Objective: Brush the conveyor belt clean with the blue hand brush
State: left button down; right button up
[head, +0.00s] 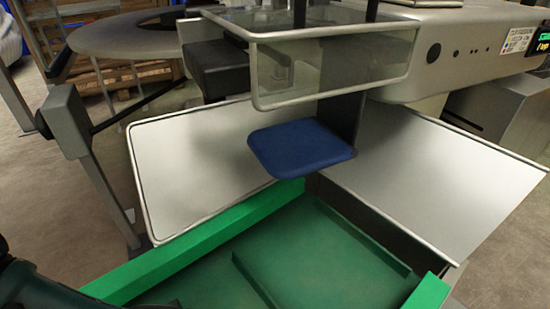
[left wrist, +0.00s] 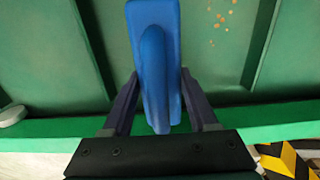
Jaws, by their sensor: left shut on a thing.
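The blue hand brush (left wrist: 153,60) shows in the left wrist view, with its handle between the two fingers of my left gripper (left wrist: 159,78). The gripper is shut on it. The bristles are hidden from this side. The green conveyor belt (left wrist: 55,55) with raised crossbars lies beyond the brush. Whether the brush touches it I cannot tell. Small orange specks (left wrist: 222,18) lie on the belt at the upper right. In the head view the belt (head: 335,270) fills the lower middle, and neither the brush nor my grippers show.
Bright green side rails (head: 190,250) edge the belt. Grey metal panels (head: 205,160) slope on both sides of the machine. A blue pad (head: 300,147) hangs over the belt's far end, under a clear guard (head: 340,65). A yellow-and-black striped thing (left wrist: 287,160) shows at the lower right.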

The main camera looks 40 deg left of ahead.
pick_arm(q)
jog(key=shift+a+r+p, duration=0.1)
jog(key=shift+r+p, duration=1.4)
jog(key=shift+r, duration=0.2)
